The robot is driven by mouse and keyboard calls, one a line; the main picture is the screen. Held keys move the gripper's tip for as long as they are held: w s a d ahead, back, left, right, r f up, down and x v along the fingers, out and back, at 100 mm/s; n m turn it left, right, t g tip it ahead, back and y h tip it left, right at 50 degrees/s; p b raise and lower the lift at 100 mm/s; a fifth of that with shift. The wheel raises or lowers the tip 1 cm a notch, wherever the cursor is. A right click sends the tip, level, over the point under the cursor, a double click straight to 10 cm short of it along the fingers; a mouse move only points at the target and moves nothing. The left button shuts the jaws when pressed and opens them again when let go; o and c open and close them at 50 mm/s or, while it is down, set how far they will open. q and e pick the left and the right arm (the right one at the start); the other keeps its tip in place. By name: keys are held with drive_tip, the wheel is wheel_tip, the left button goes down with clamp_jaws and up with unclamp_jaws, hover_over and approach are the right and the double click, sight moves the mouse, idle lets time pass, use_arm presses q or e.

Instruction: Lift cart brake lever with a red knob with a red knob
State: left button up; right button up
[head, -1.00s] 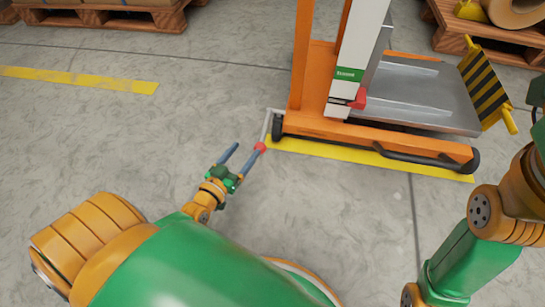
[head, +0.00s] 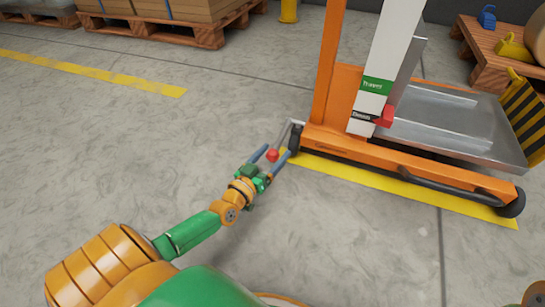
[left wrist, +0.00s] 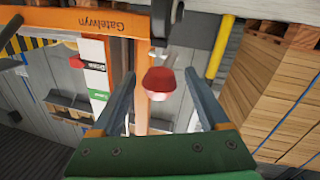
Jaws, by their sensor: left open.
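The red knob (head: 272,155) sits on the end of the grey brake lever (head: 291,133), which comes off the near left corner of the orange cart (head: 345,148) by its wheel. My left gripper (head: 273,154) is open, with its two blue-grey fingers on either side of the knob in the head view. In the left wrist view the red knob (left wrist: 159,80) shows between the open fingers (left wrist: 160,85), near their tips. I cannot tell whether either finger touches it. My right gripper is not in view.
The cart carries a white and orange mast and a grey metal platform (head: 455,125). A yellow floor line (head: 400,188) runs along its near side. Pallets with boxes (head: 180,22) stand at the back left. The floor left of the cart is clear.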

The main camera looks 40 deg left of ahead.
use_arm(q)
clamp_jaws()
drive_tip(key=shift+s, duration=0.1)
idle(1.2)
